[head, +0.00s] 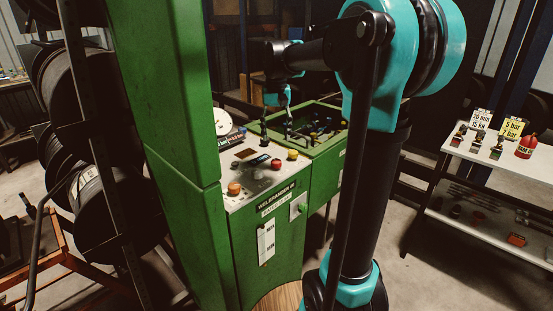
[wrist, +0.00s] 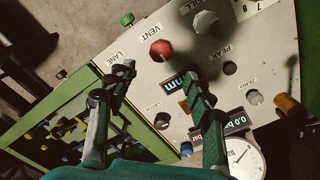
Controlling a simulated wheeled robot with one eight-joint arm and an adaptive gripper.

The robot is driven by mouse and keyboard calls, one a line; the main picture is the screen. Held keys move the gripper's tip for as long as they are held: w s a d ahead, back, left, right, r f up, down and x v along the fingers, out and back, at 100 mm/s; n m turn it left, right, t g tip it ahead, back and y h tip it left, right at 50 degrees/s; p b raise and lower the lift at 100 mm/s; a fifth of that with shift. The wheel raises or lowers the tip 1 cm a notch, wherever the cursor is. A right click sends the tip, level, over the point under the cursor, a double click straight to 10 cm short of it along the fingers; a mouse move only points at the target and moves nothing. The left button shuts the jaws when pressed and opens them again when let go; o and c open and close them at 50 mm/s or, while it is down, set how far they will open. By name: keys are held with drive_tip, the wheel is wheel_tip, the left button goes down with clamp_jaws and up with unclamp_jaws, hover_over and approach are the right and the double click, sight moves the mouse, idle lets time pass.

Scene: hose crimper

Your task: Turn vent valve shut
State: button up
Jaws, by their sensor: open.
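In the wrist view, a round red knob (wrist: 161,50) sits beside the word VENT on the pale control panel (wrist: 150,85). Whether the valve is turned open or shut cannot be read. My gripper (wrist: 158,76) is open and empty, with its two dark fingers apart above the panel. The red knob lies beyond the fingertips, between their lines, and looks untouched. In the head view, my gripper (head: 277,100) hangs over the back of the green console (head: 265,235).
A pale knob (wrist: 205,22) by FILL stands close to the red one. An orange knob (wrist: 290,105), displays and a round gauge (wrist: 243,157) are also on the panel. A green post (head: 175,100) rises left of the console. A shelf table (head: 500,155) stands right.

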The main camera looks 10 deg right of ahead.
sight(276, 161)
wheel_tip(276, 161, down, 10)
drive_tip(key=shift+r, duration=0.1)
idle(0.4)
drive_tip(key=c, duration=1.2)
drive_tip(key=shift+o, duration=0.2)
